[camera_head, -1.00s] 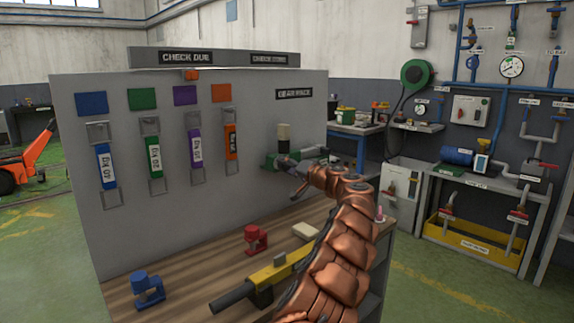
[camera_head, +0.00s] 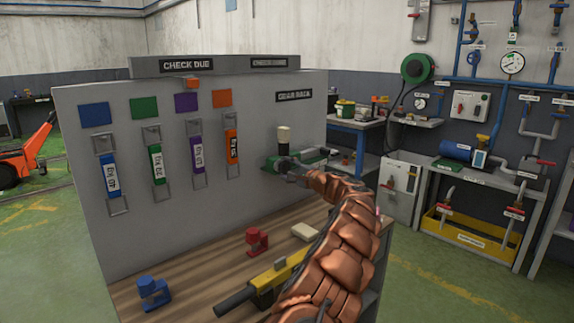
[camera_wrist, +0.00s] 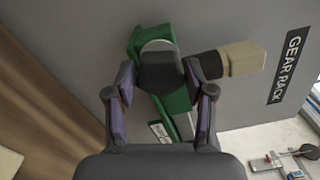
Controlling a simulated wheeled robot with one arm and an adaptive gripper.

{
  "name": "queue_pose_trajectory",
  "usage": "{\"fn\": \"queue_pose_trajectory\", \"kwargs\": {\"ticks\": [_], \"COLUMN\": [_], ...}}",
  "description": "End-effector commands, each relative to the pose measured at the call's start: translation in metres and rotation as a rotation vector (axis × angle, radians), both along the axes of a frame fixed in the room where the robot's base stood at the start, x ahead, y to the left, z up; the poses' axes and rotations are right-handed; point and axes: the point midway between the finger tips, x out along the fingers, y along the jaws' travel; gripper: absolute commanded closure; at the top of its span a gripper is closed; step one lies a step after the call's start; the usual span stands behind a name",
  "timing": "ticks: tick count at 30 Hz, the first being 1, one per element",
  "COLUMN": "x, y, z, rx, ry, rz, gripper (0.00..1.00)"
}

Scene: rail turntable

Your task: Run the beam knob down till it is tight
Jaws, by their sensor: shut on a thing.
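A green clamp (camera_head: 314,156) is mounted on the grey board at the right; it also shows in the wrist view (camera_wrist: 176,100). A dark round knob (camera_wrist: 160,72), which looks like the beam knob, sits on the clamp's face. My gripper (camera_wrist: 160,88) is shut on this knob, one finger on each side; in the head view my gripper (camera_head: 287,168) is at the clamp's left part. A dark handle with a cream end (camera_wrist: 242,59) sticks out beside the knob and points up in the head view (camera_head: 284,135). The knob's underside and any gap beneath it are hidden.
The gear rack sign (camera_head: 294,96) is above the clamp. Several coloured tagged straps hang at the left, such as the blue one (camera_head: 110,176). On the wooden shelf (camera_head: 205,275) below are a red clamp (camera_head: 257,241), a blue clamp (camera_head: 154,292) and a yellow tool (camera_head: 270,278).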

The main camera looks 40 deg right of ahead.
Motion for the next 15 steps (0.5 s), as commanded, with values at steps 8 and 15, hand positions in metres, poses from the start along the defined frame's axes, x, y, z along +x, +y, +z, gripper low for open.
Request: {"fn": "queue_pose_trajectory", "kwargs": {"ticks": [8,15], "x": [0.0002,-0.0001], "y": [-0.0002,-0.0004], "z": [0.0024,0.001], "rx": [0.22,0.344], "ry": [-0.004,-0.006], "rz": [-0.001,-0.001], "gripper": [0.81,0.81]}}
